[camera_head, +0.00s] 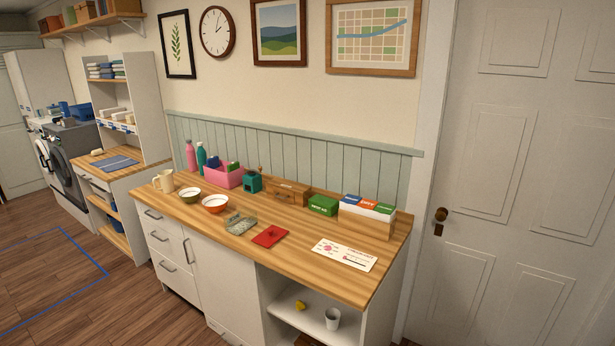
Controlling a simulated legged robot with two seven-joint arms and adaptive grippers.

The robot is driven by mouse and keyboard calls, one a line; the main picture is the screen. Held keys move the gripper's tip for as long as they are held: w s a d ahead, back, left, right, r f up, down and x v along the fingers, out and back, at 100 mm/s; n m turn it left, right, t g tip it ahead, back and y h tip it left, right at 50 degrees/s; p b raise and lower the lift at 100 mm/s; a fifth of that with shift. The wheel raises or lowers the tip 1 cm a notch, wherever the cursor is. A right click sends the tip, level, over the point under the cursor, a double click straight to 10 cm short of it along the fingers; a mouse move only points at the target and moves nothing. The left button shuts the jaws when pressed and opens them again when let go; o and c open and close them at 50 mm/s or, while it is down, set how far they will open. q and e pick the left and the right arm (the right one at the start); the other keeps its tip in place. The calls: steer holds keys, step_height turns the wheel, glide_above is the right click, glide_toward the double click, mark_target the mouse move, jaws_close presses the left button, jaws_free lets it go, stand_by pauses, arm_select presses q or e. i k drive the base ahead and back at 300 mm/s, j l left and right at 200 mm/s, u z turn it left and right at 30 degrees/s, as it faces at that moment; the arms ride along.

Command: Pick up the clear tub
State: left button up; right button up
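What looks like the clear tub (240,223) is a small see-through container on the wooden counter (310,252), near its front edge. It sits between an orange bowl (215,203) on its left and a flat red item (270,237) on its right, apart from both. Its contents and lid are too small to tell. Neither of my grippers shows in the head view.
A green bowl (190,195), mug (164,181), pink basket (223,175), wooden box (286,192), green box (323,205) and box of coloured packets (367,217) stand around. A printed card (344,255) lies at the right. Floor at the left is clear.

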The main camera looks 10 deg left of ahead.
mark_target(237, 223)
steer(key=i+j+u, duration=0.15)
steer(key=i+u, duration=0.3)
steer(key=i, duration=0.25)
steer(key=i+u, duration=0.45)
steer(key=i, duration=0.3)
steer(key=k+l, duration=0.05)
